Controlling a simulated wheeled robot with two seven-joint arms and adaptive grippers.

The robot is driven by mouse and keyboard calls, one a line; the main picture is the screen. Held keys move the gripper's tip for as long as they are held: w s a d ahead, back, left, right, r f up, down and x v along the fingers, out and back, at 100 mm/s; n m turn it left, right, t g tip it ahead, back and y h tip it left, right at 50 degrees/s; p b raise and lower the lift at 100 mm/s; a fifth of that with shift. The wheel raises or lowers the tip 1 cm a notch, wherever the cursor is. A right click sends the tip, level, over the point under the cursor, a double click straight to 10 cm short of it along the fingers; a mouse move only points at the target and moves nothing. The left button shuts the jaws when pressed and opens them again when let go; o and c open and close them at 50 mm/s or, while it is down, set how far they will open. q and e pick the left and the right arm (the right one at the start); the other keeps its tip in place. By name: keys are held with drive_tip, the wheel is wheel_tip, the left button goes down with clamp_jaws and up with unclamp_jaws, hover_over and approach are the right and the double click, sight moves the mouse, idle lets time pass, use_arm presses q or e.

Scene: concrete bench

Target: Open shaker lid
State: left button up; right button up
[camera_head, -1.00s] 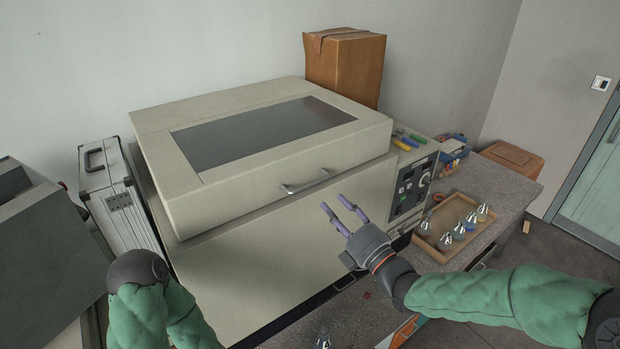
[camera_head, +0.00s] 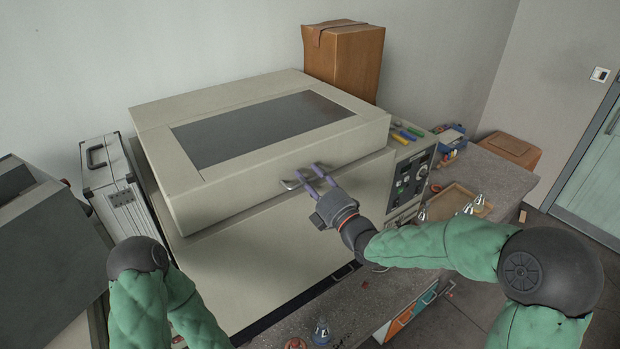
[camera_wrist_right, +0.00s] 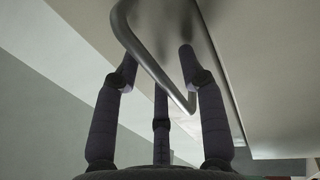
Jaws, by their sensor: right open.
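The shaker is a large beige box with its lid (camera_head: 180,190) closed; the lid has a dark window (camera_head: 260,128). A curved metal handle (camera_head: 290,184) is on the lid's front face. My right gripper (camera_head: 314,172) is open at the right end of the handle. In the right wrist view the handle (camera_wrist_right: 150,50) passes among the open fingers (camera_wrist_right: 160,75), which are not closed on it. I cannot tell if they touch it. My left arm shows at lower left, its gripper out of view.
A cardboard box (camera_head: 342,65) stands behind the shaker. A control panel (camera_head: 412,182) is on its right, with coloured pens above. A wooden tray (camera_head: 452,200) with flasks lies farther right. A silver case (camera_head: 118,195) stands close on the left.

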clamp_jaws()
drive_tip(key=shift+r, duration=0.1)
